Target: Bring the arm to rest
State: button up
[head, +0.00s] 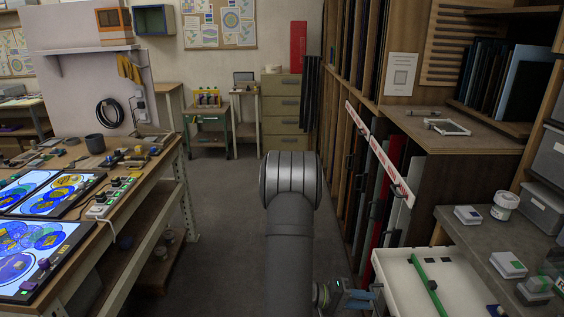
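My arm (290,190) stands upright in the middle of the head view, as a thick grey link with a rounded top. My gripper (366,297) shows only in part at the bottom edge, right of the arm's column. It is beside the left edge of a white tray (400,272). Its fingers are small and partly cut off, so I cannot tell whether they are open or shut, or whether they hold anything.
A green bar (430,284) lies across the tray. A grey bench (478,240) with small boxes and a white tub (504,206) is at right. A workbench (140,175) with lit panels (40,255) is at left. The aisle floor (226,190) is clear. Sheet racks (375,165) stand at right.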

aim_at(376, 302)
jog(key=shift+d+f, duration=0.2)
jog(key=shift+d, duration=0.8)
jog(key=shift+d+f, duration=0.2)
jog(key=shift+d, duration=0.75)
jog(key=shift+a, duration=0.15)
jog(key=a+r, duration=0.3)
jog(key=a, duration=1.3)
jog(key=shift+r, duration=0.15)
jog(key=shift+d+f, duration=0.55)
jog(key=shift+d, duration=2.2)
jog(key=shift+d+f, duration=0.55)
jog(key=shift+d, duration=2.25)
jog(key=shift+d+f, duration=0.55)
jog(key=shift+d, duration=2.2)
jog(key=shift+o, duration=0.4)
